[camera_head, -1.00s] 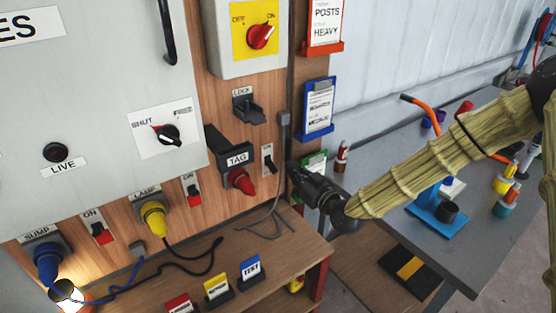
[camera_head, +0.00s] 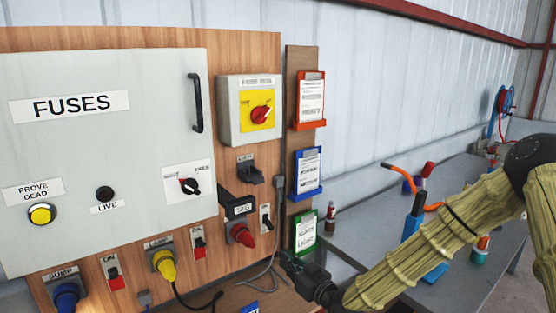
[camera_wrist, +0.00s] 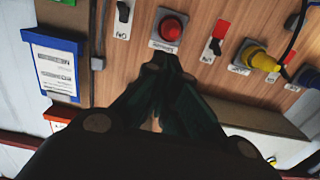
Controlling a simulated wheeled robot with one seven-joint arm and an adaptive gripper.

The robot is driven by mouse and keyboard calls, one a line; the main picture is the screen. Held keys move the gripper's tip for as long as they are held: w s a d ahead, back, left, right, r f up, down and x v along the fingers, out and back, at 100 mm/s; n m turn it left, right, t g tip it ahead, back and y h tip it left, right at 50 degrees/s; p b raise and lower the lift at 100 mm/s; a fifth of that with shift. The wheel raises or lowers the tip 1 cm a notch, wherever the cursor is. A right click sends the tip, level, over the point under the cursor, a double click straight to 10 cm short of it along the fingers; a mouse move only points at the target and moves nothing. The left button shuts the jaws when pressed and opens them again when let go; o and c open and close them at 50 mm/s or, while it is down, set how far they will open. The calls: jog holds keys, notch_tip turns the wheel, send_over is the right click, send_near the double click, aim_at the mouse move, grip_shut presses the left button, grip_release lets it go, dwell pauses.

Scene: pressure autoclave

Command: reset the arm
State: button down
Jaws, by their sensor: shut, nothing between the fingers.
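My gripper (camera_head: 287,260) is shut and empty in the head view, in front of the lower right edge of the wooden panel, just below the green card holder (camera_head: 305,232). My arm reaches in from the right in a yellowish ribbed sleeve. In the wrist view my gripper's dark fingers (camera_wrist: 165,62) come together, with nothing seen between them. The red plug (camera_wrist: 170,28) shows just beyond the tips in that view. In the head view the red plug (camera_head: 241,235), below the TAG label, lies to the upper left of my gripper; I see no contact.
The wooden panel (camera_head: 252,52) carries a grey FUSES cabinet (camera_head: 100,150), a red rotary switch (camera_head: 261,115), a yellow plug (camera_head: 162,262) and a blue plug (camera_head: 67,294). A blue card holder (camera_head: 308,175) hangs at its right. A grey bench (camera_head: 365,225) with several tools stands behind my arm.

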jog(key=s+d+f+m+g+h, duration=0.2)
jog(key=s+d+f+g, duration=0.1)
jog(key=s+f, duration=0.8)
jog(key=s+d+f+m+g+h, duration=0.3)
jog(key=s+f, duration=0.4)
jog(key=f, duration=0.8)
jog(key=s+d+f+m+g+h, duration=0.1)
jog(key=s+d+f+g, duration=0.1)
jog(key=s, duration=0.7)
jog(key=s+d+f+g+h, duration=0.2)
jog(key=s+d+f+g, duration=0.1)
jog(key=s+d, duration=0.4)
jog(key=s+d+f+m+g+h, duration=0.1)
jog(key=s+d+f+g+h, duration=0.1)
jog(key=s, duration=0.9)
jog(key=d+f+g, duration=0.1)
jog(key=d+f, duration=0.1)
jog(key=d, duration=0.1)
jog(key=shift+s+f+m, duration=0.2)
jog(key=shift+s+m, duration=0.05)
jog(key=shift+m, duration=0.05)
